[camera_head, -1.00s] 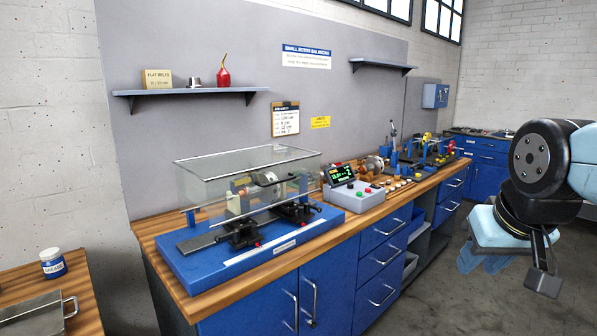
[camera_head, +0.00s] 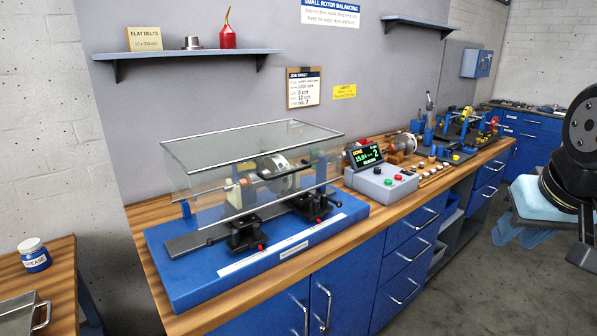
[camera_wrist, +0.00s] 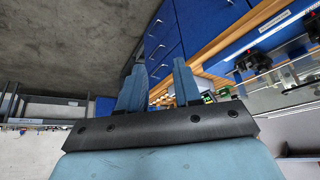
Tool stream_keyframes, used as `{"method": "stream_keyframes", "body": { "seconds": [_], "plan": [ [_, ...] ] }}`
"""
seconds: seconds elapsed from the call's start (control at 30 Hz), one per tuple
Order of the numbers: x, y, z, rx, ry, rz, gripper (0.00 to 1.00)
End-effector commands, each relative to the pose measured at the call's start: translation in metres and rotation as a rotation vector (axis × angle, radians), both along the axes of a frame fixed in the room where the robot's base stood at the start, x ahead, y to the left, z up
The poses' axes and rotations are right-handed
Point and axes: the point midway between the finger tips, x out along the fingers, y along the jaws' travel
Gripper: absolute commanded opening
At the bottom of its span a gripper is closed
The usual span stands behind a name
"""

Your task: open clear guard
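The clear guard (camera_head: 215,178) is a see-through box with a metal-edged top, standing over the balancing machine on its blue base (camera_head: 180,284). It looks closed over the machine. A rotor (camera_head: 279,170) sits inside it on black supports. My gripper's blue fingers (camera_wrist: 158,91) stand apart with nothing between them in the wrist view.
A control box with a lit screen (camera_head: 366,155) and coloured buttons stands right of the guard. The wooden bench (camera_head: 430,185) carries small parts and more tools further right. A shelf (camera_head: 185,54) hangs above the guard. Grey floor (camera_head: 440,290) lies open before the blue cabinets.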

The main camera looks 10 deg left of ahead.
Motion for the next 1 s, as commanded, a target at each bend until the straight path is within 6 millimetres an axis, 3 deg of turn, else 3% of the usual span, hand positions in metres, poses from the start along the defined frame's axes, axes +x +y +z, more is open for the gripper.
{"method": "stream_keyframes", "body": {
  "seconds": [0.17,0.33,0.47,0.6,0.7,0.83,1.0],
  "plan": [
    [0.019,0.003,-0.001,-0.05,-0.04,0.081,0.33],
    [0.074,0.018,-0.003,-0.214,-0.176,0.336,0.33],
    [0.122,0.047,-0.005,-0.377,-0.322,0.598,0.33],
    [0.162,0.093,-0.007,-0.547,-0.496,0.88,0.33],
    [0.181,0.133,-0.01,-0.66,-0.636,1.078,0.33],
    [0.191,0.191,-0.015,-0.789,-0.835,1.314,0.33],
    [0.186,0.253,-0.021,-0.909,-1.081,1.53,0.33]
  ]
}}
